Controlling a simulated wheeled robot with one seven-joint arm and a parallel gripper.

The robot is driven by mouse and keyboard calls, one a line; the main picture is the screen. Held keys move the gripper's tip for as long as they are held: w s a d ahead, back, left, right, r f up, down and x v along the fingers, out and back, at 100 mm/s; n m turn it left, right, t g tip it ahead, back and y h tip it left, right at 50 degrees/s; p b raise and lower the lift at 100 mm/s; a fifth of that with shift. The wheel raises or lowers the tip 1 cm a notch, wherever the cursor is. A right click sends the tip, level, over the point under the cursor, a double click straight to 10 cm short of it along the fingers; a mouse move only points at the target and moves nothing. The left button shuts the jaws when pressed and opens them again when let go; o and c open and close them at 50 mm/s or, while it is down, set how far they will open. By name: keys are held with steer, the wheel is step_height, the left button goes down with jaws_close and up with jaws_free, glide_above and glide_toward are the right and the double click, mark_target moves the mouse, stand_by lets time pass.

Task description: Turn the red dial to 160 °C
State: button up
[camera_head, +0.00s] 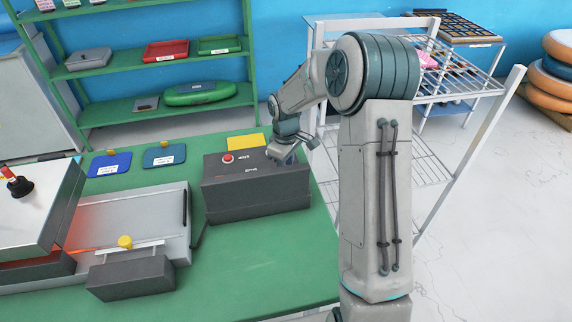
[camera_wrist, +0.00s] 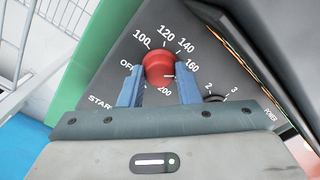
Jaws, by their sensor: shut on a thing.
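The red dial (camera_wrist: 158,66) sits on a dark control panel in the wrist view, ringed by white numbers from 100 to 200 and OFF. A small white mark on the dial points right, roughly toward the right finger, just below the 160 label (camera_wrist: 192,66); the finger hides part of the scale there. My gripper (camera_wrist: 157,78) has its blue fingers on both sides of the dial, shut on it. In the head view my gripper (camera_head: 284,153) is at the right end of the dark control box (camera_head: 255,192) and hides the dial.
A red button (camera_head: 227,158) is on the box's left part. A second knob (camera_wrist: 215,98) with small numbers is near the right finger. A grey machine (camera_head: 130,225) with a yellow knob (camera_head: 125,242) stands left on the green table (camera_head: 240,270). A white wire rack (camera_head: 440,150) stands right.

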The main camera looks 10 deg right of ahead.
steer(key=o, duration=1)
step_height(320, 180, up, 14)
steer(key=shift+f+b, duration=0.1)
steer(key=shift+b, duration=0.45)
steer(key=s+m+t, duration=0.1)
steer(key=s+m, duration=0.2)
steer(key=s, duration=0.6)
steer(key=s+r+m+t, duration=0.1)
steer(key=s+m, duration=0.1)
steer(key=s, duration=0.7)
steer(key=s+r+m+t, duration=0.1)
steer(key=s+m, duration=0.2)
steer(key=s, duration=0.6)
steer(key=shift+s+d+m, duration=0.15)
steer(key=shift+s+m, duration=0.05)
steer(key=shift+m, duration=0.1)
steer(key=shift+s+f, duration=0.15)
steer(key=shift+s, duration=0.25)
steer(key=shift+c, duration=0.4)
